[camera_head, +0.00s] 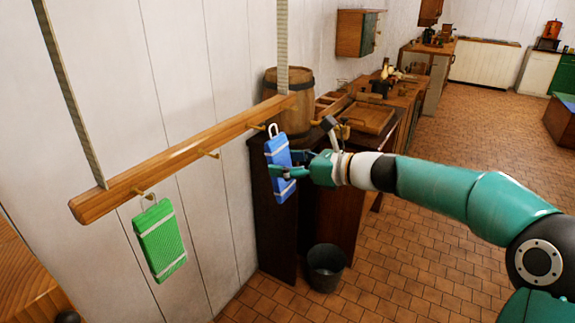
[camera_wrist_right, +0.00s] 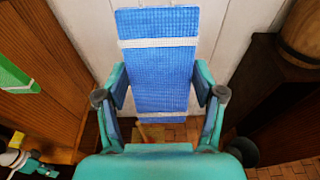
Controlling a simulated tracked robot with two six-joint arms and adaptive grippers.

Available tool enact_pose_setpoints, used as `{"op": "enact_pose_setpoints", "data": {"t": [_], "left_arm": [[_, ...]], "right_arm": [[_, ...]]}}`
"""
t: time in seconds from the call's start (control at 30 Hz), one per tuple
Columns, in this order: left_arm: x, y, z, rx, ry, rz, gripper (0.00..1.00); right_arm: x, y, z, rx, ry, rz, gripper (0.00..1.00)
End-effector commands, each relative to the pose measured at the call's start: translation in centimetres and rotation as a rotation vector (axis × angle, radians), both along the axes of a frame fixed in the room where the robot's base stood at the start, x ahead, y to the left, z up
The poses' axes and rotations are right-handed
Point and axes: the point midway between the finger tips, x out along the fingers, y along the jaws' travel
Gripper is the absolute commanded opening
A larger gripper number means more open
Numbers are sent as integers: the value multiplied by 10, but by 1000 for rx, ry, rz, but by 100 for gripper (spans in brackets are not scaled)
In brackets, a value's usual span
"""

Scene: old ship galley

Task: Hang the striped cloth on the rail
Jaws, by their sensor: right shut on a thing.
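The blue cloth (camera_head: 281,170) with white stripes is folded flat and hangs upright, with a white loop on top. My right gripper (camera_head: 290,165) is shut on it, with one finger at each side edge in the right wrist view (camera_wrist_right: 158,105). The wooden rail (camera_head: 185,155) runs along the wall with several brass hooks. The loop is close to the far hook (camera_head: 258,127); I cannot tell whether it is on it. A green cloth (camera_head: 162,240) with pale stripes hangs from the near hook (camera_head: 145,193).
A barrel (camera_head: 288,98) and a wooden tray (camera_head: 366,117) stand on the dark cabinet (camera_head: 272,215) behind the blue cloth. A dark bucket (camera_head: 325,267) is on the tiled floor below. The middle hook (camera_head: 208,153) is bare, and the wall below it is clear.

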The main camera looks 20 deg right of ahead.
Motion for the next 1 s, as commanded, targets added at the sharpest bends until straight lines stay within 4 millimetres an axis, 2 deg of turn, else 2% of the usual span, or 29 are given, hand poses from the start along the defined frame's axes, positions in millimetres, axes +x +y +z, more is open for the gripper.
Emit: {"op": "enact_pose_setpoints", "data": {"t": [1.0], "left_arm": [[0, 0, 5, 0, 0, 0, 40]], "right_arm": [[9, 7, 1, 0, 0, 0, 32]]}}
